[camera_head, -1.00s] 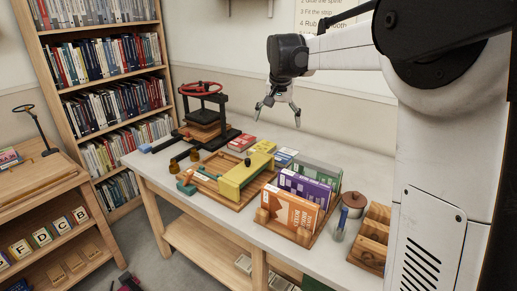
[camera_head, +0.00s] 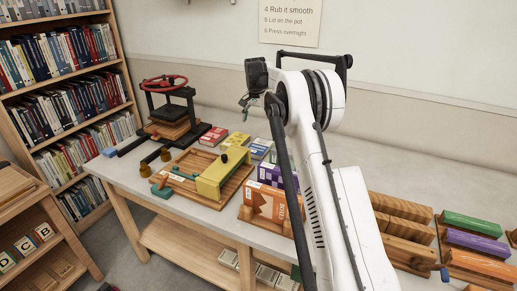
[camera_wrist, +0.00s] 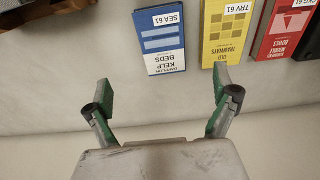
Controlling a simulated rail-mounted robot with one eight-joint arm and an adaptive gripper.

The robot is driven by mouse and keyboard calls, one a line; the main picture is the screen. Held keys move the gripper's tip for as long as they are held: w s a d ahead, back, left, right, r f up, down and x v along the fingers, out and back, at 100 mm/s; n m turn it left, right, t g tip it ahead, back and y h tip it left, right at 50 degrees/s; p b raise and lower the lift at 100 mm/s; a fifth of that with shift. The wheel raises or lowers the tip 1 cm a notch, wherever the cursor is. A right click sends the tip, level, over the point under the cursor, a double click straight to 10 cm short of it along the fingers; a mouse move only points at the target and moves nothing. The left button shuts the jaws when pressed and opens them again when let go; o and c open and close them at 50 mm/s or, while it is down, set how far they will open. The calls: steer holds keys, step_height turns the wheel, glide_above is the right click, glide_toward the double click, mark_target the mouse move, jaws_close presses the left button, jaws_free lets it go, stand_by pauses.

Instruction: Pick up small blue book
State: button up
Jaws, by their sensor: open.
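The small blue book (camera_wrist: 163,38) lies flat, with a white band reading "KELP BEDS" and a "SEA 61" label. In the head view the blue book (camera_head: 261,147) is at the right end of a short row of small books on the table. My gripper (camera_wrist: 163,88) is open and empty, its two fingers spread wide. In the wrist view the book lies beyond the fingertips, between their lines, and is not touched. In the head view my gripper (camera_head: 245,99) hangs above the back of the table, partly hidden by my arm.
A yellow book (camera_wrist: 226,32) and a red book (camera_wrist: 284,28) lie beside the blue one. A black book press (camera_head: 170,105) with a red wheel stands left. A wooden frame with a yellow block (camera_head: 222,173) and a rack with an orange book (camera_head: 268,203) stand in front.

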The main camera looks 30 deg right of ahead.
glide_above(259, 146)
steer(key=f, duration=0.8)
steer(key=shift+s+f, duration=0.25)
steer(key=shift+s, duration=0.1)
steer(key=shift+w+d+f+b, duration=0.1)
steer(key=shift+w+f+b, duration=0.15)
steer(key=shift+f, duration=1.05)
steer(key=shift+w+f+b, duration=0.1)
steer(key=shift+w+f, duration=0.1)
steer(key=shift+f, duration=1.1)
steer(key=shift+c, duration=0.2)
steer(key=c, duration=1.4)
